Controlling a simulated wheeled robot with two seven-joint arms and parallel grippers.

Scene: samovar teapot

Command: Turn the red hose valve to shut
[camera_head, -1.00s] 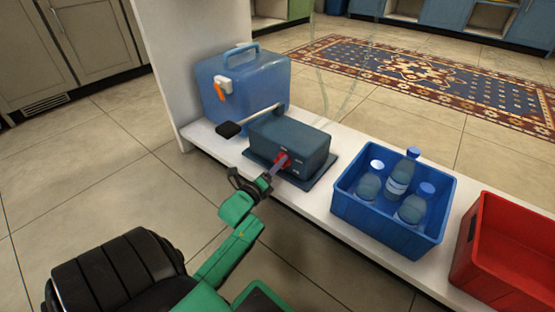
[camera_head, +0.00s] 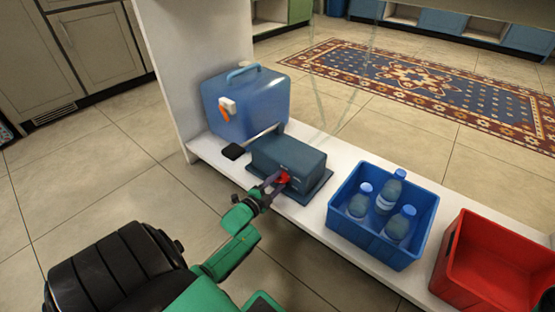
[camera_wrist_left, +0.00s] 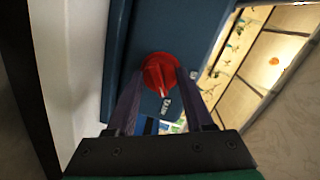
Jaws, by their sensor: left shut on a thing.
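The red valve (camera_head: 284,178) is a small knob on the front face of a dark blue-grey box (camera_head: 290,156) on the white shelf. My left gripper (camera_head: 272,184) reaches it from the front. In the left wrist view the red valve (camera_wrist_left: 160,74) sits between the two fingers of my left gripper (camera_wrist_left: 158,88), which are shut on it. A pale pointer line on the knob points toward the lower part of the wrist picture. My right gripper does not show clearly.
A blue water container (camera_head: 262,100) with an orange tap stands behind left. A blue crate (camera_head: 345,232) holding bottles and a red crate (camera_head: 462,278) stand to the right. The floor in front is clear.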

